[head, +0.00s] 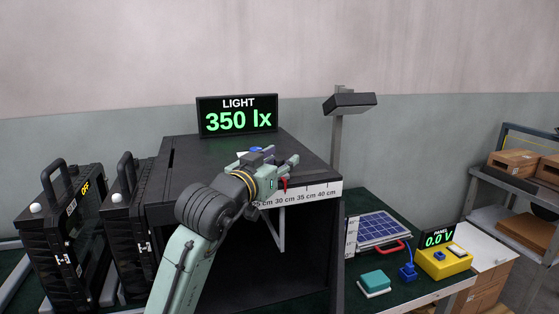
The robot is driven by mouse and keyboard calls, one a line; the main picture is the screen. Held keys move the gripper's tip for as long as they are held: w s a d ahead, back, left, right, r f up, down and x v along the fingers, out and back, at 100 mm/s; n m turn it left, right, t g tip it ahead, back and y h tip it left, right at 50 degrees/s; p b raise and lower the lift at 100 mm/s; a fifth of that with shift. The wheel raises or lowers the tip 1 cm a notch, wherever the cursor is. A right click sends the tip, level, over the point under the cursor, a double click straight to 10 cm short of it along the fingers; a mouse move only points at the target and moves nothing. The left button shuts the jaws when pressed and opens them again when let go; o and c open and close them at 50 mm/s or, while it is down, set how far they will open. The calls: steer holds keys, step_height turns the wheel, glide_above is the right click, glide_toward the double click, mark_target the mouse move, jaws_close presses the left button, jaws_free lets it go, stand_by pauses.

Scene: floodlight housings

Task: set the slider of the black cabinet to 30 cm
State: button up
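The black cabinet (335,235) stands in the middle, open at the front, with a white scale strip (318,194) along its top front edge. I can read 30 cm, 35 cm and 40 cm; the lower marks are partly or wholly hidden by my arm. A small red piece (285,185), seemingly the slider's pointer, shows just above the 30 cm label; its exact reading is too small to tell. My gripper (289,168) is at the cabinet's top front edge, right by the red piece. Whether its fingers touch or grip the slider cannot be told.
Black floodlight housings (74,220) stand at left. A lamp on a post (349,103) rises behind. At right are a solar panel (383,229), a teal block (375,281) and a yellow meter (443,260) reading 0.0 V.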

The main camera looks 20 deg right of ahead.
steer(key=v, duration=1.2)
steer(key=shift+w, duration=0.1)
